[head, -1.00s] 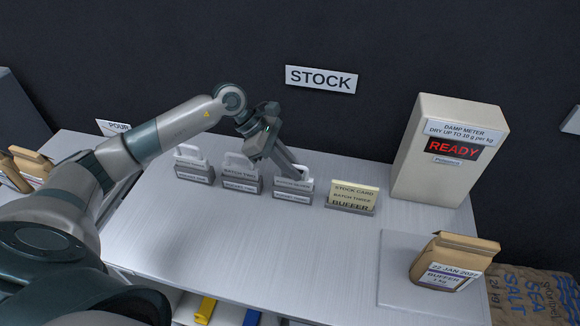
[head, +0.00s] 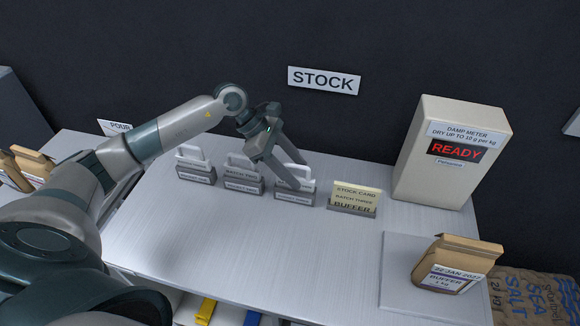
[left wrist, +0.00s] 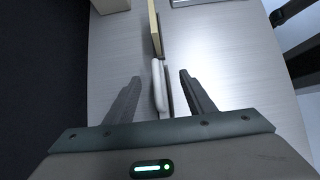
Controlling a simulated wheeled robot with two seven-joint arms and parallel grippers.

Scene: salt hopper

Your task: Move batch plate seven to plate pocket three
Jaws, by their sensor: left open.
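My left gripper (head: 297,173) is open at the third pocket from the left. In the left wrist view its two fingers (left wrist: 160,78) stand apart on either side of a white upright plate (left wrist: 158,90), with a gap on each side. The plate stands in plate pocket three (head: 293,198), a grey holder on the bench; the fingers partly cover it and I cannot read its batch number. White handled plates stand in the pocket at the far left (head: 196,176) and in pocket two, labelled batch two (head: 243,184). My right gripper is not in view.
A cream stock card (head: 356,196) stands in a holder just right of pocket three. The damp meter (head: 440,170), showing READY, stands at the back right. A brown buffer bag (head: 470,252) stands at the front right. The bench front (head: 230,250) is clear.

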